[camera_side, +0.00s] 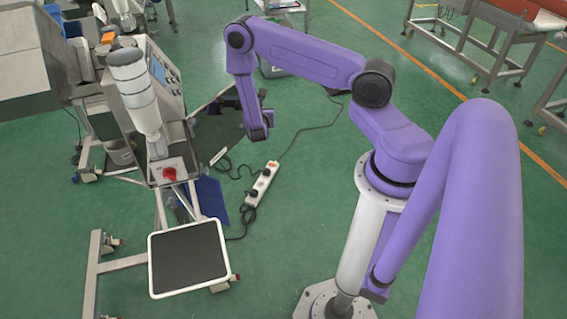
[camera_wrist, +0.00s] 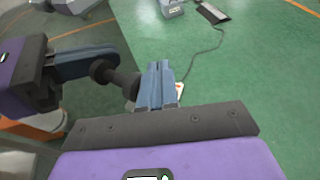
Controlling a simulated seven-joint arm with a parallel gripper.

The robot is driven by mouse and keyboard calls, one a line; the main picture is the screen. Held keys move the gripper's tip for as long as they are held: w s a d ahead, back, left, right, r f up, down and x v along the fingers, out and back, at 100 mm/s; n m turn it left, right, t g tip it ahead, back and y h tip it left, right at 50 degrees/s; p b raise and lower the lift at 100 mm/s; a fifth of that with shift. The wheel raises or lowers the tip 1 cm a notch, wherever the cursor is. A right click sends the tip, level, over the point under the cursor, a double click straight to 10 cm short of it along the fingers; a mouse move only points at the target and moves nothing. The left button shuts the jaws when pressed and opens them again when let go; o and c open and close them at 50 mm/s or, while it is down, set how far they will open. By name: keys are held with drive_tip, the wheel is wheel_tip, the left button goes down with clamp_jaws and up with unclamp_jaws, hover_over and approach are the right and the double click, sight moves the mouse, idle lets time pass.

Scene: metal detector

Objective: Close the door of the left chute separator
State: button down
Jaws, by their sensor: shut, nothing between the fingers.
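The metal detector machine (camera_side: 165,95) stands at the left in the side view, with a control panel and a red switch. A dark panel (camera_side: 212,92) sticks out at its right side, partly behind my gripper. I cannot tell for sure whether it is the chute separator's door. A blue panel (camera_side: 210,197) shows low beneath the machine. My gripper (camera_side: 222,105) is shut and empty beside the dark panel; I cannot tell whether they touch. In the wrist view the shut blue-grey fingers (camera_wrist: 158,72) point away over the floor, and no door is clear there.
A white power strip (camera_side: 262,183) with a black cable lies on the green floor below my gripper. A black-topped platform (camera_side: 188,258) with a white rim stands at the front left. A conveyor frame (camera_side: 490,45) is at the back right. Open floor lies between.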

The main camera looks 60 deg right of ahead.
drive_tip(key=w+a+n+t+y, duration=0.3)
drive_tip(key=w+n+t+y, duration=0.3)
drive_tip(key=w, duration=1.3)
drive_tip(key=shift+w+n+y, duration=0.35)
drive_tip(key=shift+n+y, duration=0.35)
drive_tip(key=shift+n, duration=0.1)
drive_tip(key=shift+s+a, duration=0.1)
